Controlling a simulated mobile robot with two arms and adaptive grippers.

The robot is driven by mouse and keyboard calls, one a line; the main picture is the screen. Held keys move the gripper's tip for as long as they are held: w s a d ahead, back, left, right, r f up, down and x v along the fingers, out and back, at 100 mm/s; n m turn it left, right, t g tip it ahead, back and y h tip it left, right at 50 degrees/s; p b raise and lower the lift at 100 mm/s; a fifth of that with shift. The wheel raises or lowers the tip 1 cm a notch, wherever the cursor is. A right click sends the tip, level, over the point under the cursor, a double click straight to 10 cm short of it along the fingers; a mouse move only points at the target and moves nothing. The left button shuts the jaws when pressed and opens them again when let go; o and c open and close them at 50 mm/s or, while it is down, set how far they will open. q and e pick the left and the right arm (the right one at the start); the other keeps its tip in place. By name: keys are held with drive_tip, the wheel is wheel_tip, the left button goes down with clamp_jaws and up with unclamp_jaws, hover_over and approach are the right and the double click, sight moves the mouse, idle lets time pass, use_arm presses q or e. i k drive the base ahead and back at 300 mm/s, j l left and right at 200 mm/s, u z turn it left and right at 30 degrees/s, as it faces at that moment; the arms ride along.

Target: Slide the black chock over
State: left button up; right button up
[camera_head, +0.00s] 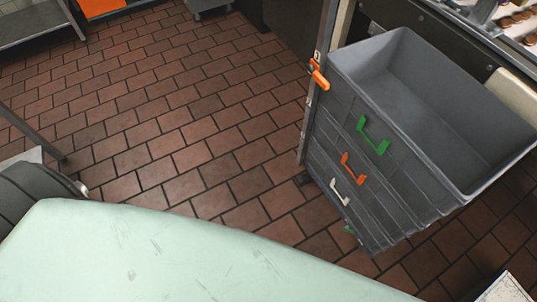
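A small dark block (303,179), which may be the black chock, sits on the floor at the foot of an upright metal post (305,130). It is close to the lower left corner of a stack of grey crates (345,135). It is too small to tell its shape or whether it touches the crates. Neither of my grippers is in view.
The top crate is open and empty, with green, orange and white handles down the stack's side. An orange clamp (318,75) is on the post. A pale green scratched surface (150,255) fills the lower left. The brick-tiled floor (170,110) is largely clear.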

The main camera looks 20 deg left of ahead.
sight(301, 180)
drive_tip(key=u, duration=0.25)
drive_tip(key=i+j+z, duration=0.1)
drive_tip(key=z, duration=0.35)
drive_tip(key=j+z, duration=0.2)
drive_tip(key=z, duration=0.25)
drive_tip(key=j+z, duration=0.2)
drive_tip(key=z, duration=0.2)
drive_tip(key=j+z, duration=0.15)
drive_tip(key=j, duration=0.3)
drive_tip(key=j+z, duration=0.15)
drive_tip(key=j, duration=0.35)
drive_tip(key=j+z, duration=0.15)
drive_tip(key=j, duration=0.3)
drive_tip(key=k+j+z, duration=0.1)
drive_tip(key=j, duration=0.35)
drive_tip(key=k+j+z, duration=0.15)
drive_tip(key=j, duration=0.3)
drive_tip(key=k+j+z, duration=0.15)
drive_tip(key=j, duration=0.25)
drive_tip(key=k+j, duration=0.1)
drive_tip(key=j, duration=0.6)
drive_tip(key=k+j, duration=0.15)
drive_tip(key=j, duration=0.2)
